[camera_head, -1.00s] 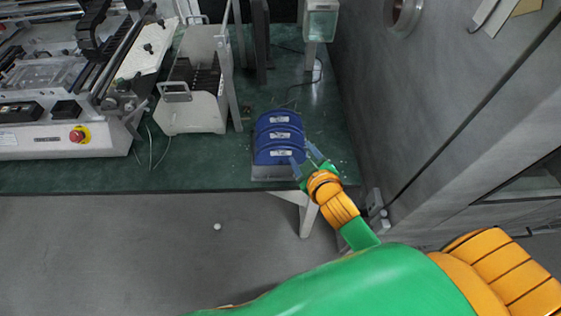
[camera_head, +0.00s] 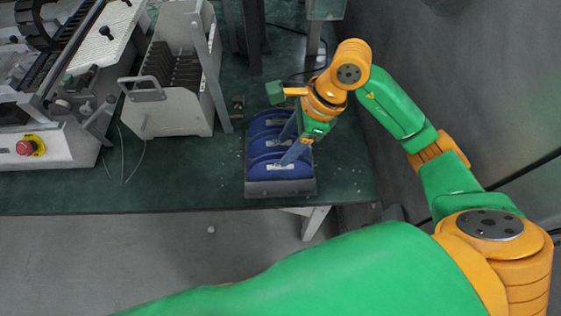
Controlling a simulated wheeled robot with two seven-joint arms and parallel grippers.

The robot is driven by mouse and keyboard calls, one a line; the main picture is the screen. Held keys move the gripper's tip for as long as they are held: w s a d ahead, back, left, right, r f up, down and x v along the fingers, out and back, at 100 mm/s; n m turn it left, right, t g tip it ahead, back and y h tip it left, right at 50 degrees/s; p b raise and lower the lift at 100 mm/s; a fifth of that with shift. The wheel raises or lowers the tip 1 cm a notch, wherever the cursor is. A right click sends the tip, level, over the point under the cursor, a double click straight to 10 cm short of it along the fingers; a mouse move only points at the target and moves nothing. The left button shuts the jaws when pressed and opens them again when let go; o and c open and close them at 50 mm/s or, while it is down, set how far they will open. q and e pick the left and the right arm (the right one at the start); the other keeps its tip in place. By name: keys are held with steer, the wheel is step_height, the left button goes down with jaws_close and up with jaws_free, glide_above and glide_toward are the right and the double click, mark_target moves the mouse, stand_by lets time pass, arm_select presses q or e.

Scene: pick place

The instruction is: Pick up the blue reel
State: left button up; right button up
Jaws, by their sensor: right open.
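Blue reels (camera_head: 262,170) stand side by side in a grey holder (camera_head: 280,190) near the table's front edge, with white labels on them. My right gripper (camera_head: 284,146) is open, above the reels, with its grey fingers pointing down toward the front ones. The fingers and wrist hide part of the reels on the right side. I cannot tell whether the fingers touch a reel or straddle one. My left gripper is not in view.
A white slotted rack (camera_head: 175,85) with a handle stands left of the reels. A white machine with a red button (camera_head: 28,147) is farther left. A grey wall (camera_head: 450,70) borders the table on the right. A small white ball (camera_head: 211,229) lies on the floor.

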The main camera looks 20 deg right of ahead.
mark_target(277, 164)
steer(key=s+a+f+p, duration=0.2)
steer(key=f, duration=0.1)
steer(key=shift+a, duration=0.3)
steer(key=f, duration=0.2)
steer(key=w+f, duration=0.1)
steer(key=shift+a, duration=0.3)
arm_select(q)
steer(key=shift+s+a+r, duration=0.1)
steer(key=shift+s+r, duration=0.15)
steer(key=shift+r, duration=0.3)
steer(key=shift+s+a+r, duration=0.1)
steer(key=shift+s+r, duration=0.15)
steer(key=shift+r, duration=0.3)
arm_select(e)
steer(key=shift+r, duration=0.1)
jaws_close()
